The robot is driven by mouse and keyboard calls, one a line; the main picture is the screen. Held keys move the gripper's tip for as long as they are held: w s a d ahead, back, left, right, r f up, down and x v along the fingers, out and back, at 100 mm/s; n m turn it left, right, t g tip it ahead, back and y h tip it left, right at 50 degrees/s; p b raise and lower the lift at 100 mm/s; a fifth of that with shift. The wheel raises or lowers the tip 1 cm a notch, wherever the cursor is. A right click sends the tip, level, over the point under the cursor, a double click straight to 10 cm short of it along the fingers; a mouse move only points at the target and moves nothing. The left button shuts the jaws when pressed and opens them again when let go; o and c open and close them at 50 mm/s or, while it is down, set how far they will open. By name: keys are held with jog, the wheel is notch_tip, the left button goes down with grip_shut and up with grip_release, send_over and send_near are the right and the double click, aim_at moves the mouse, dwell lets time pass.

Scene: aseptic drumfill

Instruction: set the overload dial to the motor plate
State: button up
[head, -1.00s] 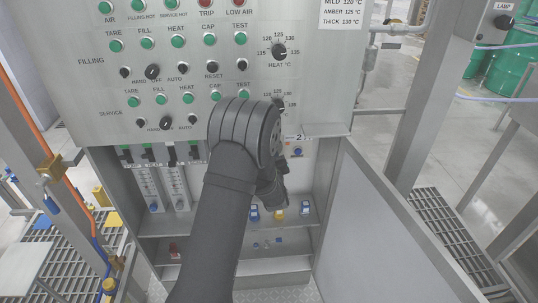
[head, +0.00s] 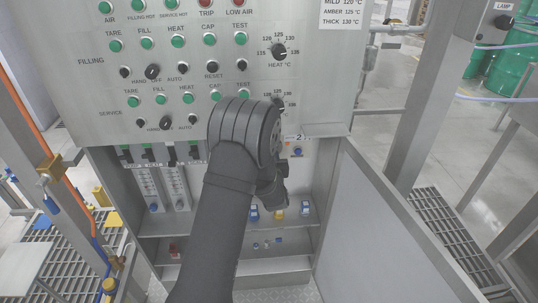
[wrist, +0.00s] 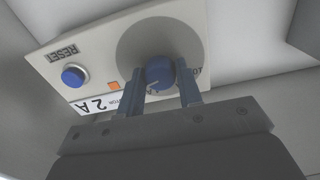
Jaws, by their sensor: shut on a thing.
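The overload dial (wrist: 159,73) is a blue knob with a pale pointer mark, set in a grey disc on a white panel. My gripper (wrist: 160,88) is shut on the dial, with one finger on each side of it. The wrist view shows the panel roughly upside down. The motor plate (wrist: 102,104), reading "2 A", sits at the edge of this panel; it also shows partly in the head view (head: 292,137). In the head view my own arm hides the dial and the fingertips. The scale around the dial is mostly covered by the fingers.
A blue RESET button (wrist: 73,75) and a small orange square (wrist: 114,86) are beside the dial. The open cabinet door (head: 410,230) stands to the right. A shelf (head: 225,223) with small blue and yellow items lies below.

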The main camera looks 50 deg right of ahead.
jog(key=o, duration=1)
jog(key=shift+c, duration=0.2)
jog(key=v, duration=1.7)
jog(key=shift+s, duration=0.2)
jog(key=shift+w+r, duration=0.1)
jog(key=x, duration=1.7)
